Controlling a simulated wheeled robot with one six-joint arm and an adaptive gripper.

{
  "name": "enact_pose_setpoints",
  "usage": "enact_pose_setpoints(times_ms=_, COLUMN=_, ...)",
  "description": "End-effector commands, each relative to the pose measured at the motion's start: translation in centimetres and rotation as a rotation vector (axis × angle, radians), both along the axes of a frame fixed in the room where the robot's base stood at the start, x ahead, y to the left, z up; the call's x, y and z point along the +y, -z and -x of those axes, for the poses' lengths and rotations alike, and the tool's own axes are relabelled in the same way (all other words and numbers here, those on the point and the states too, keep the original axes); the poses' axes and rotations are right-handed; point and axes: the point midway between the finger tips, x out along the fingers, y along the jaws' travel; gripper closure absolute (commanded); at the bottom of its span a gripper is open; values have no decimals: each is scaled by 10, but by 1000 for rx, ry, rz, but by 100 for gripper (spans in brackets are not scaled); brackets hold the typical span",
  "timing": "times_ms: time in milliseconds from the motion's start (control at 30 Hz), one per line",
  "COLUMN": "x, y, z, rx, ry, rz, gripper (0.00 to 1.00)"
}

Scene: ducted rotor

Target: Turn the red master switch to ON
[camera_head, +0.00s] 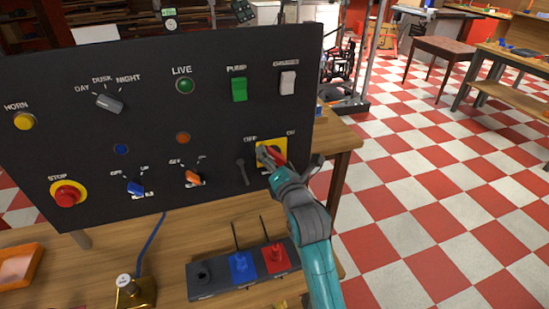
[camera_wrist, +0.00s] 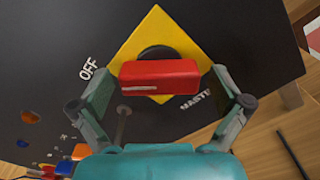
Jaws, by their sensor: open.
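The red master switch handle (camera_wrist: 160,76) is a bar on a dark round hub, in front of a yellow plate (camera_wrist: 165,32). In the wrist view one end of the bar faces the OFF label (camera_wrist: 88,68). The head view shows a bit of the red handle (camera_head: 279,158) on the panel's lower right, partly hidden by my gripper (camera_head: 270,157), with OFF at its upper left and ON at its upper right. In the wrist view my gripper (camera_wrist: 161,70) is open, one finger on each side of the bar, with visible gaps at both ends.
The black panel (camera_head: 140,60) holds several other controls, with a dark lever (camera_head: 242,172) left of the switch. A joystick box (camera_head: 217,279) stands on the wooden table below the panel. An orange tray (camera_head: 18,265) is at far left. Open checkered floor lies to the right.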

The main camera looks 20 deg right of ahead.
Motion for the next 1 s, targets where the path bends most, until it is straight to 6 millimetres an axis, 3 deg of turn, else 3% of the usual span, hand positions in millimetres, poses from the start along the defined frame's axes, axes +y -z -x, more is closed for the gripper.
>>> enact_pose_setpoints(times_ms=267, x=0, y=0, z=-1, rx=0, ry=0, rz=0, gripper=0)
enact_pose_setpoints(times_ms=500, x=0, y=0, z=-1, rx=0, ry=0, rz=0, gripper=57)
enact_pose_setpoints(times_ms=1000, x=0, y=0, z=-1, rx=0, ry=0, rz=-100, gripper=58)
